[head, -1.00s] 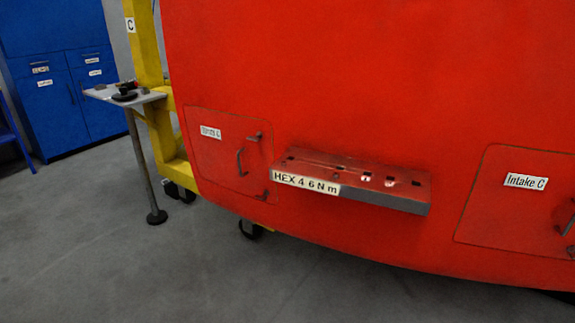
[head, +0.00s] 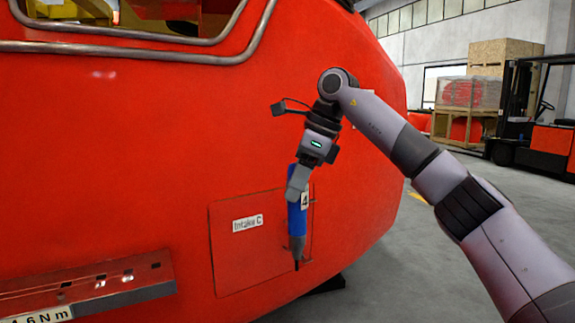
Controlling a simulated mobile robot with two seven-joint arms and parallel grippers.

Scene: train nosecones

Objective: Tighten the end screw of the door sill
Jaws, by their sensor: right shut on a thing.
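The door sill (head: 120,278) is a red ledge with a grey front edge at the lower left of the head view. Several dark slots and bright spots show on its top, and its left part is cut off by the picture edge. I cannot make out the end screw. My right gripper (head: 299,185) is shut on a blue screwdriver tool (head: 297,220) marked 4. The tool hangs nearly upright, its dark tip down, in front of the Intake C hatch and to the right of the sill. My left gripper is not in view.
The red nosecone fills the left and middle, with the Intake C hatch (head: 232,270) behind the tool. A grey rail (head: 130,52) runs along the window above. A forklift (head: 545,130) and a pallet with crates (head: 470,92) stand far right. Grey floor is clear at right.

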